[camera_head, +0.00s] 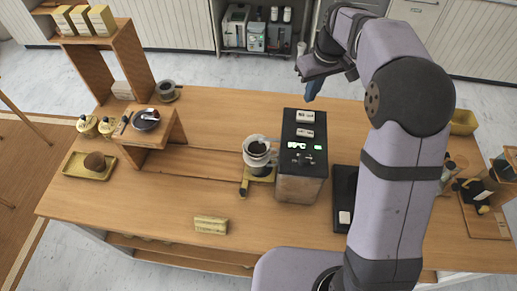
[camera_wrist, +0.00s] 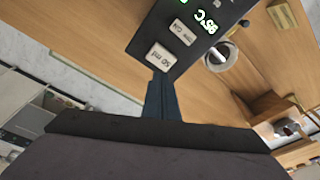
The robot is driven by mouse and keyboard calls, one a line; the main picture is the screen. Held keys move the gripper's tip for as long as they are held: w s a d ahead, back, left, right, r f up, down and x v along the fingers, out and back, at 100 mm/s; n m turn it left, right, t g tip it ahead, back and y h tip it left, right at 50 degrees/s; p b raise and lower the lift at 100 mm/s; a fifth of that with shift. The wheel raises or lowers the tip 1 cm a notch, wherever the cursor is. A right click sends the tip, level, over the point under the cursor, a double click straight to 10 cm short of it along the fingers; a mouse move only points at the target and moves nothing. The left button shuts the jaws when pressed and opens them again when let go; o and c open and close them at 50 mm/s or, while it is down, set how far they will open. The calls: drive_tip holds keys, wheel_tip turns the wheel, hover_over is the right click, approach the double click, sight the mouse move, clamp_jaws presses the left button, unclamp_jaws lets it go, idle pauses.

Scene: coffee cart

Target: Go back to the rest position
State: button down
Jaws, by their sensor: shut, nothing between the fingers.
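My gripper (camera_head: 313,88) hangs in the air behind the black coffee machine, above the table's far edge, pointing down. Its blue fingers are together and empty. In the wrist view my gripper (camera_wrist: 162,90) appears as a narrow blue shape in front of the machine's button end. The coffee machine (camera_head: 300,185) stands in the middle of the wooden table, with white buttons and a lit green display; it also shows in the wrist view (camera_wrist: 185,55). A dripper over a glass server (camera_head: 258,152) stands at the machine's left side. My arm crosses the right side of the head view.
A wooden shelf (camera_head: 160,128) stands at the left, with a tall shelf (camera_head: 137,60) behind it. A yellow tray (camera_head: 70,173) lies at the far left and a small box (camera_head: 210,225) near the front. A black mat (camera_head: 345,185) lies beside my arm. The front middle is mostly clear.

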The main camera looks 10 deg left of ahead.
drive_tip(key=shift+m+g+h, duration=0.4)
drive_tip(key=shift+m+g, duration=0.2)
drive_tip(key=shift+g, duration=0.2)
drive_tip(key=s+d, duration=0.2)
drive_tip(key=s, duration=0.1)
drive_tip(key=s+d+f+b, duration=0.1)
drive_tip(key=s+d, duration=0.1)
drive_tip(key=s, duration=0.1)
drive_tip(key=s+d+f, duration=0.1)
drive_tip(key=s+d, duration=0.1)
drive_tip(key=s, duration=0.2)
drive_tip(key=shift+d+f, duration=0.15)
drive_tip(key=shift+f, duration=0.1)
drive_tip(key=s+f+m+b, duration=0.2)
drive_tip(key=s+f, duration=0.4)
drive_tip(key=s, duration=0.3)
drive_tip(key=s+d+f+m+b, duration=0.1)
drive_tip(key=s+f+m+b, duration=0.1)
drive_tip(key=s+f, duration=0.4)
drive_tip(key=s+b, duration=0.1)
drive_tip(key=s, duration=0.2)
drive_tip(key=shift+s+d+f+m, duration=0.25)
drive_tip(key=shift+s+d+m, duration=0.05)
drive_tip(key=shift+m, duration=0.1)
